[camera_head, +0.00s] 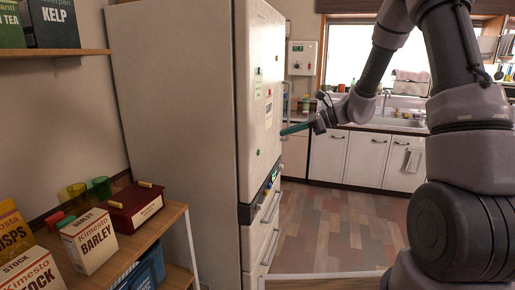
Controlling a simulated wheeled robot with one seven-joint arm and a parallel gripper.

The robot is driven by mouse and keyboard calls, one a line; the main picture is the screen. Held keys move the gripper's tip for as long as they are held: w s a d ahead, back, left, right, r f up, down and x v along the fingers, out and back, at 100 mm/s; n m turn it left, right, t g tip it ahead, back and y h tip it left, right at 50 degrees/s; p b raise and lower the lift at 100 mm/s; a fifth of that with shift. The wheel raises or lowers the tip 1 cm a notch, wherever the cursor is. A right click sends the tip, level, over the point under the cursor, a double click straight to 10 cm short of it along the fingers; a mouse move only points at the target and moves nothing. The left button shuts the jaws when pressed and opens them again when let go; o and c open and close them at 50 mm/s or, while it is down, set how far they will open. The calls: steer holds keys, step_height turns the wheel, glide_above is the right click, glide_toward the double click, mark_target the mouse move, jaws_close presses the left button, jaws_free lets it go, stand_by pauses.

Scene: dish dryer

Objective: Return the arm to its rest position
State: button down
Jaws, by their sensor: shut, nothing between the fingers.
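My arm rises at the right of the head view, bends over at the top and reaches back down to the left. My gripper (296,128) is at its far end, beside the front of the white refrigerator (185,120). Slim teal fingers point left towards the refrigerator and look shut, with nothing seen between them. I cannot tell whether the fingertips touch the refrigerator or are just apart from it.
A low wooden shelf (160,232) at left holds boxes, cups and a red case (134,207). An upper shelf (50,53) holds more boxes. Behind my arm are white cabinets (365,158) and a sink (398,122). The tiled floor (340,225) between is clear.

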steer(key=s+d+r+n+t+h, duration=0.1)
steer(key=s+d+r+n+h, duration=0.2)
steer(key=s, duration=0.6)
steer(key=s+d+r+n+t+h, duration=0.1)
steer(key=s+d+r+n+h, duration=0.3)
steer(key=s, duration=0.5)
steer(key=s+d+r+n+t+h, duration=0.2)
steer(key=s+d+r+n+h, duration=0.2)
steer(key=s+d+r+n, duration=0.3)
steer(key=shift+s+d+r+n, duration=0.25)
steer(key=shift+s+r+n, duration=0.65)
steer(key=shift+s, duration=0.3)
